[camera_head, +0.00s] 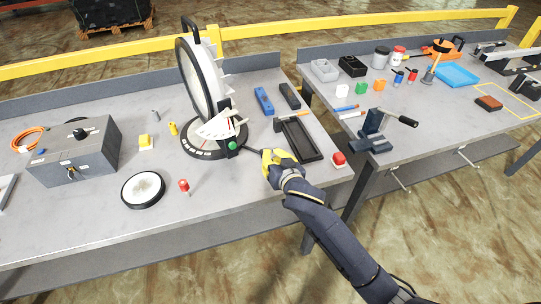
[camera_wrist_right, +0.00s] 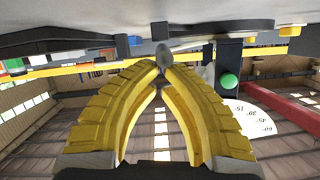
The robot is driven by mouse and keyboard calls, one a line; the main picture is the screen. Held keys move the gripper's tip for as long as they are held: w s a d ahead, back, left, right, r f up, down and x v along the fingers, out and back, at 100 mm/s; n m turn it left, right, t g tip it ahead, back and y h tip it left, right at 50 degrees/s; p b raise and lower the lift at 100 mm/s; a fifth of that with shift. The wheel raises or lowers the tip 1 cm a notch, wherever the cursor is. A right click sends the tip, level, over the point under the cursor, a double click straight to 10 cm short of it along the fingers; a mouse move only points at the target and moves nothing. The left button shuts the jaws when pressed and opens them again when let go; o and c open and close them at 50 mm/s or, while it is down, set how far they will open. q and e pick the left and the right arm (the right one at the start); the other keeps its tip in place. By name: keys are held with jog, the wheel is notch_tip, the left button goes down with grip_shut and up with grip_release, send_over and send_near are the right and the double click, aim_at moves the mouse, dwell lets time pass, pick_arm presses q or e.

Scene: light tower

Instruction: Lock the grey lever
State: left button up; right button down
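The light tower's round lamp head (camera_head: 196,80) stands tilted on a round base with a white angle dial (camera_head: 217,126). A green knob (camera_head: 232,145) sits low on its bracket and also shows in the right wrist view (camera_wrist_right: 228,81). A thin lever (camera_head: 251,150) sticks out to the right of the green knob. Its grey rounded end (camera_wrist_right: 164,53) shows at the fingertips in the right wrist view. My right gripper (camera_head: 267,157) has yellow fingers drawn together, with their tips around the lever's end; the fingers partly hide it. My left gripper is not in view.
A grey box (camera_head: 75,152), a round white-topped disc (camera_head: 143,189) and a red knob (camera_head: 184,186) lie to the left. A second table on the right holds several small items.

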dwell(0.8)
jog(key=s+d+r, duration=0.3)
jog(key=s+r, duration=0.4)
jog(key=s, duration=0.1)
jog(key=shift+d, duration=0.4)
jog(key=shift+s+r, duration=0.1)
dwell(0.3)
